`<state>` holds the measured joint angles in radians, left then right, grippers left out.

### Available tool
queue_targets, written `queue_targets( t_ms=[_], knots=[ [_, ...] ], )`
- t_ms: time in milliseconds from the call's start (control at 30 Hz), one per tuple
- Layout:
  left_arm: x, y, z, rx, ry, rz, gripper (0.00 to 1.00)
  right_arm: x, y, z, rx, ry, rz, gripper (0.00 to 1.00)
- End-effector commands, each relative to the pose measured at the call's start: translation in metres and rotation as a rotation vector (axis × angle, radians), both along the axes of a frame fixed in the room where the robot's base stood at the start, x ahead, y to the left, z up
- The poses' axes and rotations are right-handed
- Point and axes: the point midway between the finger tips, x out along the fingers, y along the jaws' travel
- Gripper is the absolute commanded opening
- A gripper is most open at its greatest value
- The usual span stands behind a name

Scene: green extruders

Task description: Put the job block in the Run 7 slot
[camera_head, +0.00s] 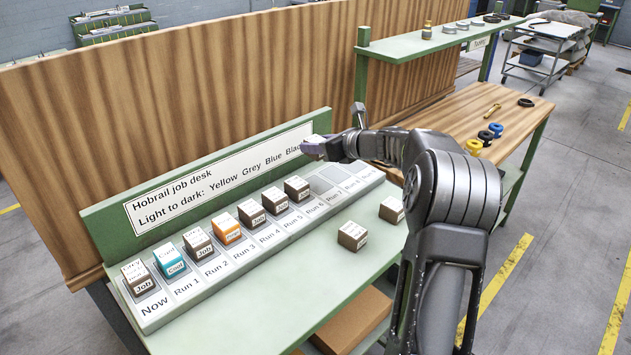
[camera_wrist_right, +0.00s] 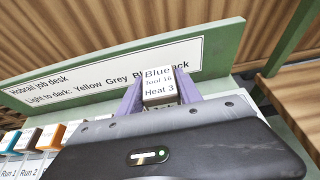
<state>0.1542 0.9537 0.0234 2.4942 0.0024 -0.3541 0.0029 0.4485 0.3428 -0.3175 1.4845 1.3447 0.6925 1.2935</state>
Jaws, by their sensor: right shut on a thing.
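My right gripper (camera_head: 314,147) is shut on a job block and holds it raised near the sign board, above the far side of the rack. In the right wrist view the block (camera_wrist_right: 158,85) sits between the pale purple fingers, its white label reading "Blue, Tool 18, Heat 3". The gripper's own body hides its lower part. The Run 7 slot (camera_head: 319,185) is an empty grey recess just right of the brown block (camera_head: 297,188) in Run 6. The gripper is above and apart from the rack. My left gripper is not in view.
The rack (camera_head: 250,250) holds blocks from Now through Run 6; slots right of Run 7 are empty. Two loose brown blocks (camera_head: 352,236) (camera_head: 391,210) lie on the green desk before the rack. The sign board (camera_head: 115,225) stands behind, reading "Light to dark: Yellow Grey Blue Black".

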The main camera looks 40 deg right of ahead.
Motion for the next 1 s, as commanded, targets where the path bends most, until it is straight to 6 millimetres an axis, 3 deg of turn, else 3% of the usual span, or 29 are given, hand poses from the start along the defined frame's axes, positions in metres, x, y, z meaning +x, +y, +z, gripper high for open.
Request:
queue_targets(
  t_ms=[300,667,1000],
  knots=[
    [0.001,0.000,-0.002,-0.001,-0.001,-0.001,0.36,0.000,0.000,-0.053,0.002,0.003,0.000,0.00],
    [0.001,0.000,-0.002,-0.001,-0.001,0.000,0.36,0.000,0.000,-0.058,-0.001,0.000,0.000,0.00],
    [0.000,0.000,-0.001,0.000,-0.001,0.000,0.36,0.000,0.000,-0.094,0.000,0.001,-0.001,0.00]
  ],
)
